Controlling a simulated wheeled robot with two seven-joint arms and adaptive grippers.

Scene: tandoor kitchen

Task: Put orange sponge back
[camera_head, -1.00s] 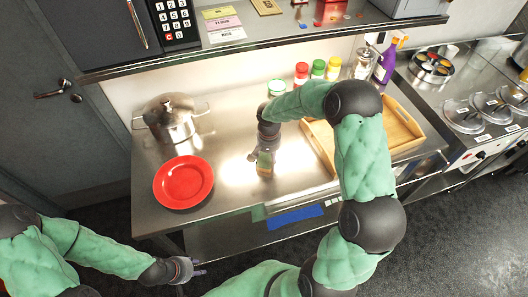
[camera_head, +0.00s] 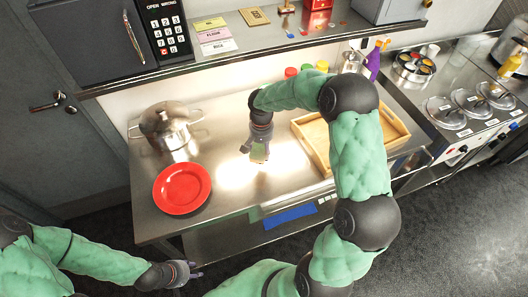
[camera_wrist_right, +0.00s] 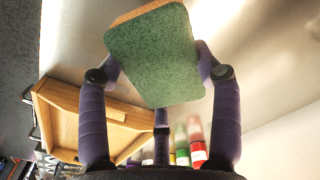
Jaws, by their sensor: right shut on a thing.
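The orange sponge (camera_wrist_right: 155,55) is between the fingers of my right gripper (camera_wrist_right: 158,75) in the right wrist view, its green scouring side facing the camera and an orange edge showing at the top. In the head view my right gripper (camera_head: 257,148) is above the steel counter, with the sponge (camera_head: 259,153) small at its fingertips. The gripper is shut on the sponge. My left gripper (camera_head: 190,271) is low at the left, in front of the counter and apart from it. Its fingers are too small to tell whether they are open.
A red plate (camera_head: 182,189) and a steel pot (camera_head: 168,128) stand on the counter's left. A wooden tray (camera_head: 398,128) is on the right, partly behind my right arm. Jars with red and green lids (camera_head: 307,67) stand at the back, below a shelf (camera_head: 180,73).

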